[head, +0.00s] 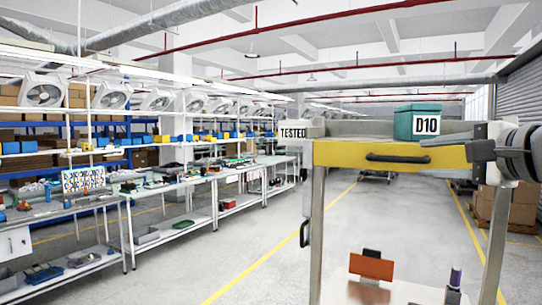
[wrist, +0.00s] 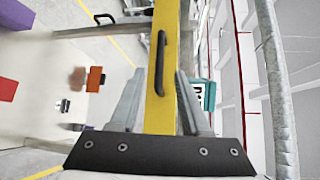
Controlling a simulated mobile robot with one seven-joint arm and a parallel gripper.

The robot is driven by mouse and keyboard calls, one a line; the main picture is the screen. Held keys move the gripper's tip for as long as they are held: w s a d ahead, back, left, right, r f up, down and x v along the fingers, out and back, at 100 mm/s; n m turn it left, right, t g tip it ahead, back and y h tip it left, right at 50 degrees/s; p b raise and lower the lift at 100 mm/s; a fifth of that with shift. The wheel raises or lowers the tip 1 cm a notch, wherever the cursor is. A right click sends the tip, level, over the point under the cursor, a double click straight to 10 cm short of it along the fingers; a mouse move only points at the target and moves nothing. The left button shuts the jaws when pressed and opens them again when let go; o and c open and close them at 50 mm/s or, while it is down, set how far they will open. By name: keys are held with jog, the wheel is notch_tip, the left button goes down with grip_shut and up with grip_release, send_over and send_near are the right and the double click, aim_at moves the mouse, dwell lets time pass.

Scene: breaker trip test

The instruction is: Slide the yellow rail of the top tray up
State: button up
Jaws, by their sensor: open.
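The yellow rail (head: 390,156) runs along the front of the top tray (head: 372,130) on a metal-legged cart. A dark handle (head: 398,158) is fixed to its face; it also shows in the wrist view (wrist: 161,63). My gripper (head: 472,150) is at the rail's right end in the head view. In the wrist view the yellow rail (wrist: 161,110) passes between the two fingers of my open gripper (wrist: 160,76), one on each side. Whether either finger touches the rail I cannot tell. My gripper hides part of the rail's right end.
A teal box (head: 416,121) labelled D10 stands on the tray, close to my gripper. A TESTED sign (head: 292,133) is at the tray's left. An orange block (head: 371,267) sits on the lower shelf. Workbenches (head: 165,187) line the left; the aisle floor is clear.

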aim_at(401, 159)
jog(key=x, duration=0.9)
jog(key=shift+w+p, duration=0.15)
jog(key=shift+p, duration=0.25)
grip_shut()
dwell(0.8)
